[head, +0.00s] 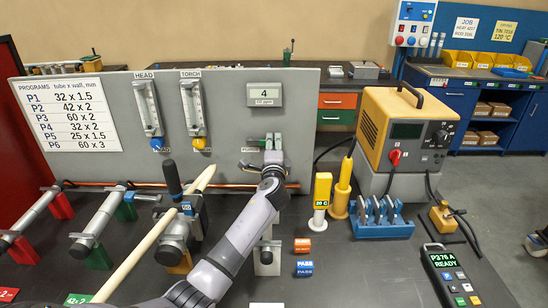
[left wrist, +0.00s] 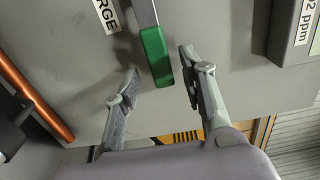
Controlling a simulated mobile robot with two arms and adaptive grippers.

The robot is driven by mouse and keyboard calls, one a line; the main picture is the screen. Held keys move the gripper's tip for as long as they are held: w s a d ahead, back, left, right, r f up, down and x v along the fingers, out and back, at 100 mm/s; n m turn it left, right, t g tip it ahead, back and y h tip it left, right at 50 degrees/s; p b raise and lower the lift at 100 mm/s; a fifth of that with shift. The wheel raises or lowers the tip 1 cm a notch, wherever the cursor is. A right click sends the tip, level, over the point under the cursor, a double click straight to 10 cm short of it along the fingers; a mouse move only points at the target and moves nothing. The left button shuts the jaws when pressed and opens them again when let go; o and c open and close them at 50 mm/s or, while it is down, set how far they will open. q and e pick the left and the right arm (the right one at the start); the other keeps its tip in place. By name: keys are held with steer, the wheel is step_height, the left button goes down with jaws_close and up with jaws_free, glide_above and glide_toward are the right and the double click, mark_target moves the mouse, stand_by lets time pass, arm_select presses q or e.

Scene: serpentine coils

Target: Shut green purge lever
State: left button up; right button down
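The green purge lever (left wrist: 156,55) shows in the left wrist view as a green grip on a grey metal bar, in front of the grey panel. In the head view its green part (head: 255,142) shows small beside my gripper, under the gas display. My left gripper (left wrist: 158,90) is open, with one finger on each side of the green grip. The right finger is close to the grip and the left finger stands farther off; I cannot tell if either touches. My left gripper also shows at the panel in the head view (head: 272,142). My right gripper is not in view.
A copper pipe (head: 235,185) runs along the panel's foot. Two flow meters (head: 195,105) and a display reading 4 (head: 264,94) are mounted on the panel. A yellow power unit (head: 405,125) stands to the right. Clamped tubes (head: 100,222) fill the bench's left side.

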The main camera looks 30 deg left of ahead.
arm_select(q)
steer(key=v, duration=1.1)
steer(key=shift+d+f, duration=0.15)
